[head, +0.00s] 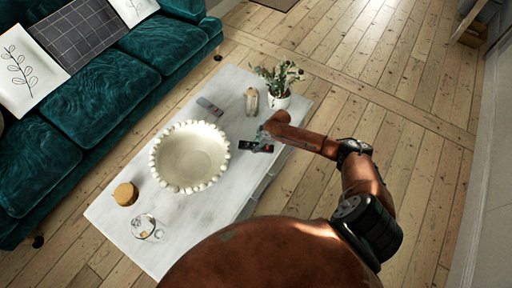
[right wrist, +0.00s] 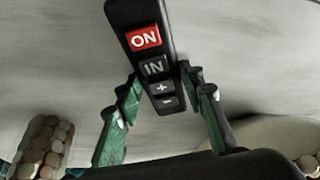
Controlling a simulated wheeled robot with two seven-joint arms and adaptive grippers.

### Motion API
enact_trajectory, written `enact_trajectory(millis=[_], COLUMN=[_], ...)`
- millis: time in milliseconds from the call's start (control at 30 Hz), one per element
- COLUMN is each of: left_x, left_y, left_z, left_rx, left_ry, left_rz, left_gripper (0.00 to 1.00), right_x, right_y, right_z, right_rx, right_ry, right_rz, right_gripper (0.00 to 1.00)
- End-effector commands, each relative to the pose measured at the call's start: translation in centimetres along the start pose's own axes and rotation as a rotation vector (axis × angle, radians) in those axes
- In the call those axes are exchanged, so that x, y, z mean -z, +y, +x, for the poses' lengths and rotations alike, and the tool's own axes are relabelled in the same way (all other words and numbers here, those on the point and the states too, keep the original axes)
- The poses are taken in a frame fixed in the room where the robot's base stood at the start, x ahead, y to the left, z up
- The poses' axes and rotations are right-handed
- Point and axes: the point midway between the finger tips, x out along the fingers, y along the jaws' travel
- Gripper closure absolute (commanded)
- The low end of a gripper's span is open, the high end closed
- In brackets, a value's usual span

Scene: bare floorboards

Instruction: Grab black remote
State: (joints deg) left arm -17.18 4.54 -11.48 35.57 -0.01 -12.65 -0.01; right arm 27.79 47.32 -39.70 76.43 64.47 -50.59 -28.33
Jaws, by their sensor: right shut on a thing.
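The black remote (head: 257,147) is at the right edge of the white table, at my right gripper (head: 264,139). In the right wrist view the black remote (right wrist: 146,45) has a red ON button, an IN button and plus and minus keys. Its lower end is between the green-padded fingers of my right gripper (right wrist: 166,95), which is shut on it. Whether the remote is lifted off the table is hard to tell. My left gripper is not in view.
The white table (head: 112,215) also holds a large beaded bowl (head: 190,157), a grey remote (head: 210,106), a beaded jar (head: 251,101), a potted plant (head: 278,100), a wooden block (head: 126,194) and a glass (head: 143,227). A green sofa (head: 105,95) stands left. Floor on the right is clear.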

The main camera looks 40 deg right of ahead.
Motion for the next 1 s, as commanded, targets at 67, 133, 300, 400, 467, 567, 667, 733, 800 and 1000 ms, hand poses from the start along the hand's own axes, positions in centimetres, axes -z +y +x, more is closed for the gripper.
enact_trajectory(millis=[67,133,300,400,467,567,667,733,800,1000], left_x=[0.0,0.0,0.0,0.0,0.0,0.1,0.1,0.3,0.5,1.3], left_y=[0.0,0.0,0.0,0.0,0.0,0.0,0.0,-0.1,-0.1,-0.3], left_z=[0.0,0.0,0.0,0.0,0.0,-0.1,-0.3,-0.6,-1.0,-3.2], left_rx=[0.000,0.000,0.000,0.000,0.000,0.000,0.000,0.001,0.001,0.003], left_ry=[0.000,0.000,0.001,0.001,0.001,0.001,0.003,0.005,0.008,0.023], left_rz=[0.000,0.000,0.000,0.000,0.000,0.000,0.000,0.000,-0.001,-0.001], left_gripper=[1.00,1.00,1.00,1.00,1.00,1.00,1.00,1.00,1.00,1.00], right_x=[0.0,0.0,0.0,0.0,0.0,0.1,0.3,0.6,1.0,1.3], right_y=[0.0,0.0,0.0,0.0,0.0,0.0,0.1,0.1,0.1,-2.1], right_z=[0.0,0.0,0.0,0.0,0.0,-0.2,-0.8,-1.4,-2.4,-6.8], right_rx=[0.000,0.000,0.000,0.000,0.000,-0.001,-0.001,-0.002,-0.003,-0.002], right_ry=[0.000,0.000,0.000,0.000,0.000,0.000,0.001,0.002,0.003,0.002], right_rz=[0.000,0.000,0.000,0.000,0.000,0.000,-0.001,-0.002,-0.002,-0.004], right_gripper=[0.77,0.81,0.91,0.92,0.92,0.92,0.92,0.92,0.92,0.92])
